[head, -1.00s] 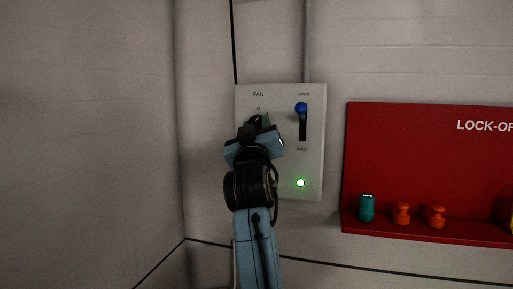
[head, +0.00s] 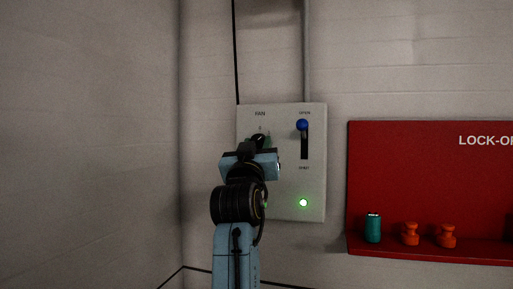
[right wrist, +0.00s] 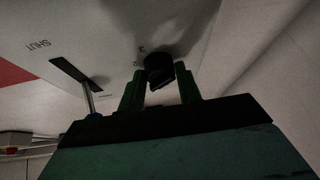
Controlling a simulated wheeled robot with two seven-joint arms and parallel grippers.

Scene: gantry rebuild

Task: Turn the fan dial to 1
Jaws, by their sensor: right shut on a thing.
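The pale control panel (head: 315,180) on the wall carries a fan dial under the word FAN, with a 0 mark above it. My right gripper (head: 259,143) is at the dial and hides most of it in the head view. In the right wrist view the black dial (right wrist: 159,68) sits between the two green fingers of my right gripper (right wrist: 158,74), which is shut on it. A 3 is printed beside the dial there. Where the dial's pointer stands cannot be told. My left gripper is not in view.
To the dial's right on the panel is a slide lever with a blue knob (head: 302,125), at the top of its slot. A green lamp (head: 303,203) glows below it. A red lock-out board (head: 400,170) with small items hangs further right. A conduit (head: 307,50) runs up.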

